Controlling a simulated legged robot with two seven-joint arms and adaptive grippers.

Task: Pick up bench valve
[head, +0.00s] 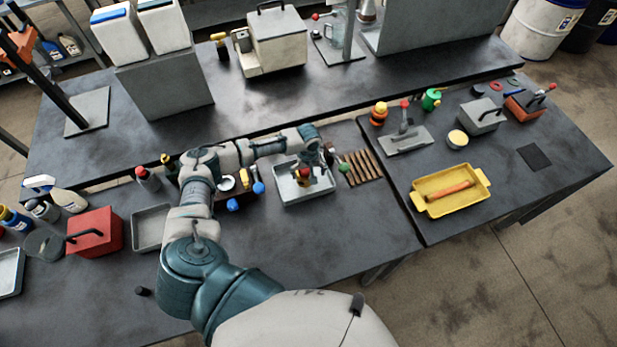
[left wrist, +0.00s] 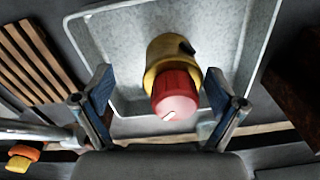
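The bench valve, with a brass-yellow body and a red knob, is in the grey tray (head: 291,200) under my left gripper (head: 312,163) in the head view, partly covered by the gripper. In the left wrist view the valve's red knob (left wrist: 175,96) and yellow body (left wrist: 168,50) show over the tray (left wrist: 117,40). The open fingers of my left gripper (left wrist: 160,78) stand one on each side of the valve, with gaps between. No contact shows. My right gripper is in neither view.
A brown slatted rack (head: 362,167) lies right of the tray. A dark brown block with blue-knobbed parts (head: 237,190) is on its left. A yellow tray (head: 430,206) holds an orange rod on the right table. Clear bench lies in front of the grey tray.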

